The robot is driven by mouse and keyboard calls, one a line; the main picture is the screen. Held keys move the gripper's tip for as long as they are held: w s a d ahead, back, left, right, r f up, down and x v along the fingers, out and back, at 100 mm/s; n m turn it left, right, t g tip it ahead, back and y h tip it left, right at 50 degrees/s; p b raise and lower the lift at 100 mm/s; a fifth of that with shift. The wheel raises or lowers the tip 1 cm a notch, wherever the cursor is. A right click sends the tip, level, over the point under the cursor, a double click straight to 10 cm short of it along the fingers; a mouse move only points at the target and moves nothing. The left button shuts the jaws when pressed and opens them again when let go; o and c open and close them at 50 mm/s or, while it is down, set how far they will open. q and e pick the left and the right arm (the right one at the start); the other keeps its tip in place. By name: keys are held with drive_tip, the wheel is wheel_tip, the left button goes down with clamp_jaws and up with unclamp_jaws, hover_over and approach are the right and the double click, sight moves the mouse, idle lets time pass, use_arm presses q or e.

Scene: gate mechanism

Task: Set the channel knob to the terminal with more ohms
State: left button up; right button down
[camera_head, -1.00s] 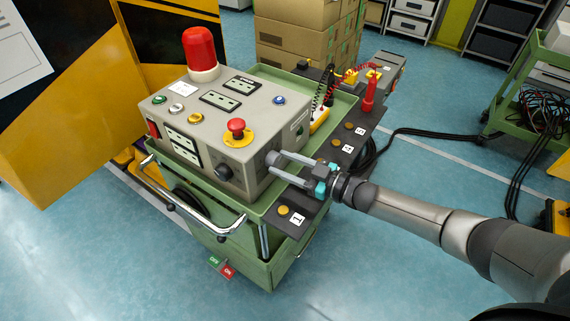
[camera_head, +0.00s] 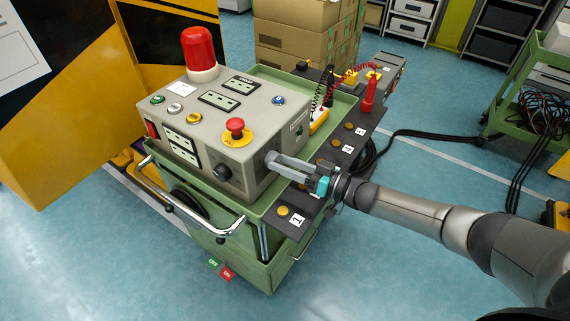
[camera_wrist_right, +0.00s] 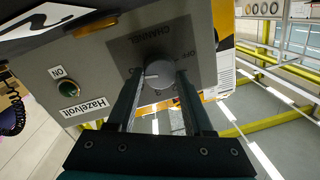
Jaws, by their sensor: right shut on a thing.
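The channel knob (camera_wrist_right: 158,74) is a round grey knob with a white pointer line, under an upside-down CHANNEL label in the right wrist view. My right gripper (camera_head: 274,160) is shut on it, one finger on each side, at the right side of the grey control box (camera_head: 262,105). In the head view the fingers hide the knob. Numbered brass terminals sit along a dark strip: terminal 1 (camera_head: 283,211) at the near end, terminals 2 (camera_head: 336,142) and 3 (camera_head: 350,126) further back. A red probe (camera_head: 369,92) and a black probe (camera_head: 327,84) stand behind them. My left gripper is out of view.
Cables lie on the floor to the right.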

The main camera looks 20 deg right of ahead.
idle(0.4)
drive_tip(key=shift+c, duration=1.5)
unclamp_jaws()
drive_tip(key=p+v, duration=0.1)
drive_tip(key=v, duration=1.4)
drive_tip(key=shift+s+p, duration=0.2)
drive_tip(key=shift+p, duration=0.1)
drive_tip(key=shift+f, duration=0.1)
